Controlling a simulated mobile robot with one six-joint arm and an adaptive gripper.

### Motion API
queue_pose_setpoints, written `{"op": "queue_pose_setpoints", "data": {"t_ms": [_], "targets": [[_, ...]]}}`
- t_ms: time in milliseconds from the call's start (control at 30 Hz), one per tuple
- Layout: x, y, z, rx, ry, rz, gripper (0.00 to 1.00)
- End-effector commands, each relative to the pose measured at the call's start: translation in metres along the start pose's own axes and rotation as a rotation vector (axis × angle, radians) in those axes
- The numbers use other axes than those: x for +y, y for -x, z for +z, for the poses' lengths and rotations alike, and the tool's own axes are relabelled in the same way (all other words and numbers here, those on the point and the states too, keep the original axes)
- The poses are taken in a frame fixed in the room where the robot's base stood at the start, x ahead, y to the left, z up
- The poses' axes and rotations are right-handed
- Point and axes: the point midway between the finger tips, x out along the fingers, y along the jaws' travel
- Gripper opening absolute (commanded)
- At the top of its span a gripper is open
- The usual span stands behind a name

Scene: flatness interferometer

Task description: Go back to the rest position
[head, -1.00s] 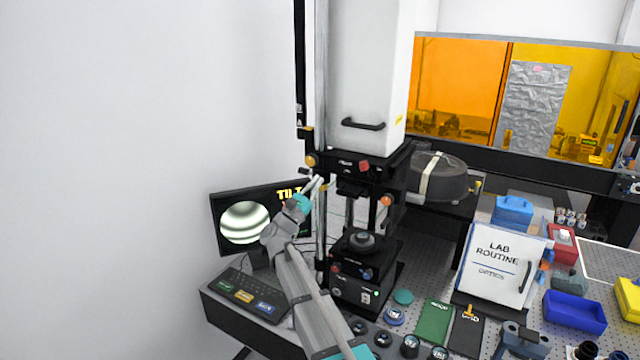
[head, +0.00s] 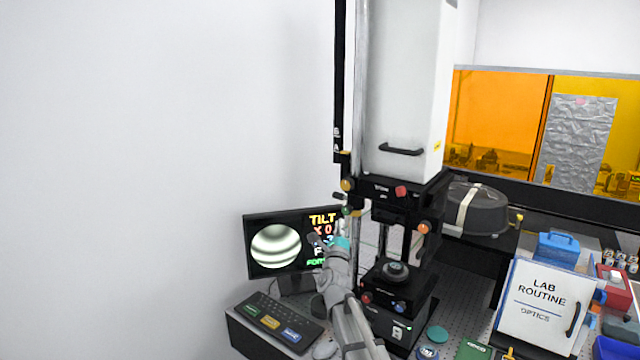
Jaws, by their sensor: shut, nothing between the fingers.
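My gripper (head: 327,238) is shut and empty. It stands in front of the right side of the monitor (head: 275,249), left of the interferometer (head: 400,190), and looks apart from both. My arm reaches up to it from the bottom of the view. The monitor shows a round pattern of light and dark bands and the word TILT with more text, partly hidden by my gripper. A dark round piece (head: 395,271) sits on the interferometer's lower stage.
A keyboard (head: 270,322) with coloured keys lies below the monitor. A white LAB ROUTINE board (head: 541,300), a blue box (head: 557,250) and a red box (head: 613,281) stand at the right. A dark round case (head: 480,213) is behind the interferometer. The wall side at left is clear.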

Motion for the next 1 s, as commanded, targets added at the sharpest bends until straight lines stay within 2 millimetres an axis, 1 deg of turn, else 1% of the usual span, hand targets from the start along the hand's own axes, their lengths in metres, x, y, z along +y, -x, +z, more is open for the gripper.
{"op": "queue_pose_setpoints", "data": {"t_ms": [33,267,467,600,733,867,1000], "targets": [[0.007,0.009,-0.007,-0.001,0.062,0.054,0.00],[0.043,0.038,-0.034,-0.025,0.365,0.323,0.00],[0.069,0.075,-0.063,-0.075,0.624,0.561,0.00],[0.085,0.107,-0.086,-0.126,0.795,0.730,0.00],[0.095,0.140,-0.109,-0.187,0.947,0.889,0.00],[0.101,0.176,-0.132,-0.260,1.086,1.052,0.00],[0.103,0.217,-0.157,-0.353,1.219,1.229,0.00]]}}
